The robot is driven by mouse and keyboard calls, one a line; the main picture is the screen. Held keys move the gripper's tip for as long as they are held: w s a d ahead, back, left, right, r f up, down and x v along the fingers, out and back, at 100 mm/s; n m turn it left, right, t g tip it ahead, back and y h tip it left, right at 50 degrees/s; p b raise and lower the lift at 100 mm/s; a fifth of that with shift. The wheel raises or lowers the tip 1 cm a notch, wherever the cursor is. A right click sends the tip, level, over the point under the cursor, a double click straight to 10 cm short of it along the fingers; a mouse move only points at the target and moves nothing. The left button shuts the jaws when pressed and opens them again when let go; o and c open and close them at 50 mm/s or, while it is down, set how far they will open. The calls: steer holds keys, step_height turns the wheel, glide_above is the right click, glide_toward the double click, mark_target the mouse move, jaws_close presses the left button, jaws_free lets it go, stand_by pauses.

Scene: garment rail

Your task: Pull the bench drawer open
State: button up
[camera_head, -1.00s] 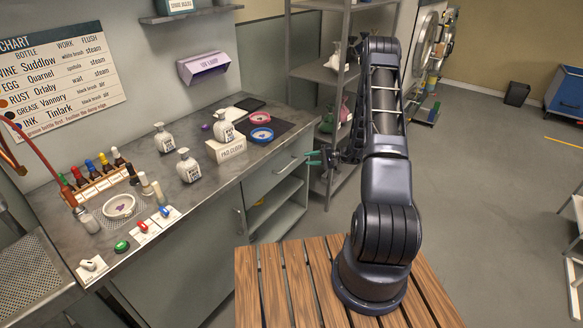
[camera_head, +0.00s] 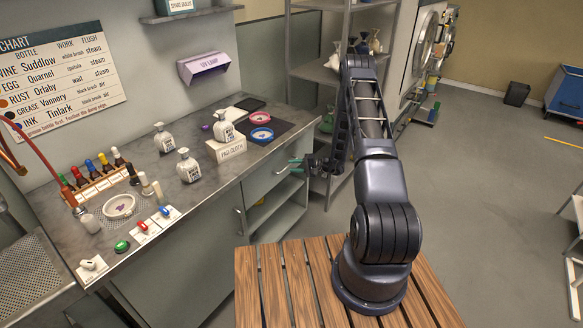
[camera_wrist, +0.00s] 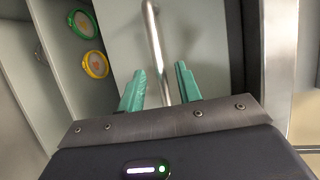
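The bench drawer (camera_head: 262,181) is a grey-green front under the right end of the bench top, and it looks flush with the bench. Its metal bar handle (camera_head: 278,168) shows on that front. My gripper (camera_head: 296,164) is at the right of the handle in the head view, with green fingers toward the drawer. In the wrist view my gripper (camera_wrist: 160,88) is open, and the handle bar (camera_wrist: 155,45) runs between the two fingers with a gap on each side. Whether the fingertips reach around the bar in depth is hard to tell.
Open shelves (camera_head: 270,218) lie below the drawer; a green ring (camera_wrist: 82,24) and a yellow ring (camera_wrist: 96,64) show there in the wrist view. White bottles (camera_head: 188,166) and a pad-cloth box (camera_head: 228,149) stand on the bench. A metal rack (camera_head: 322,75) stands behind.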

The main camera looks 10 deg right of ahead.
steer(key=shift+x, duration=0.9)
jaws_close()
steer(key=shift+s+d, duration=0.1)
steer(key=s+d, duration=2.2)
steer(key=shift+d, duration=0.15)
jaws_free()
